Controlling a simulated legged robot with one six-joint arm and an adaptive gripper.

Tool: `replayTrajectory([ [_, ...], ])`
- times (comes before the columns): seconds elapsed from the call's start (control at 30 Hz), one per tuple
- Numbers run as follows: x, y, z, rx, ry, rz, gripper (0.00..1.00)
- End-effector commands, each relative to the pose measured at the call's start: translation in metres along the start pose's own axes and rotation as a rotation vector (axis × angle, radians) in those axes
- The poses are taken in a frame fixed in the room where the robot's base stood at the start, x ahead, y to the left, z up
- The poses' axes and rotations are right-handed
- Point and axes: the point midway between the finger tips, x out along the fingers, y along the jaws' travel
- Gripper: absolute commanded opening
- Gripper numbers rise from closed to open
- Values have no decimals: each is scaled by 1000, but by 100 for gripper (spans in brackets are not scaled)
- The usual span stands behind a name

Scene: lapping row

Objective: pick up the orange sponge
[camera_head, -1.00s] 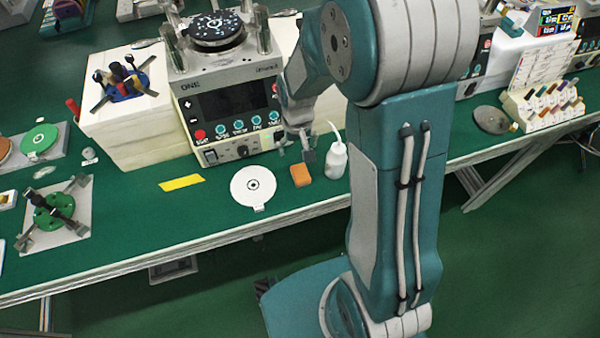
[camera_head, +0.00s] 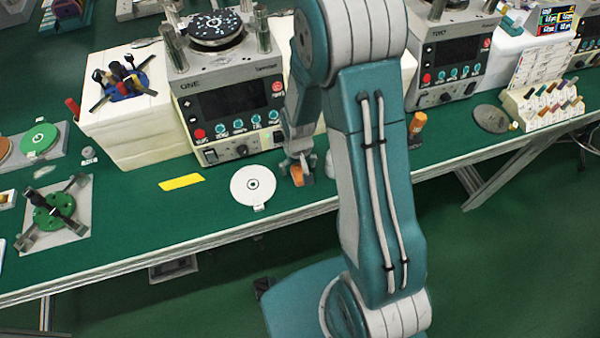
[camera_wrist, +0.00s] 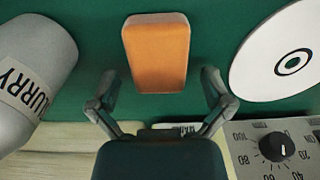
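The orange sponge (camera_head: 297,179) lies on the green bench top in front of the lapping machine, partly hidden by my gripper in the head view. In the wrist view the sponge (camera_wrist: 157,52) is a rounded block at the top centre. My gripper (camera_head: 299,172) is low over the sponge. In the wrist view my gripper (camera_wrist: 160,90) is open, with one finger on each side of the sponge's near end. Green bench shows between each finger and the sponge, so neither seems to touch it.
A bottle marked "SLURRY" (camera_wrist: 30,80) stands close on the left in the wrist view. A white disc (camera_wrist: 285,60) lies close on the right. The lapping machine (camera_head: 230,105) stands behind. A yellow strip (camera_head: 181,182) lies left of the disc.

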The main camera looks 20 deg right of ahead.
Motion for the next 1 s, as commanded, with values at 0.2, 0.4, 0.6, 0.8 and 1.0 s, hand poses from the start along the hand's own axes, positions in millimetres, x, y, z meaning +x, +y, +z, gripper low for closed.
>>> replayTrajectory([
  [0.2,0,0,0,0,0,0,39],
  [0.4,0,0,0,0,-1,0,37],
  [0.6,0,0,0,0,-2,0,37],
  [0.8,-9,0,-2,0,0,0,37],
  [1.0,-22,0,-4,0,1,0,37],
])
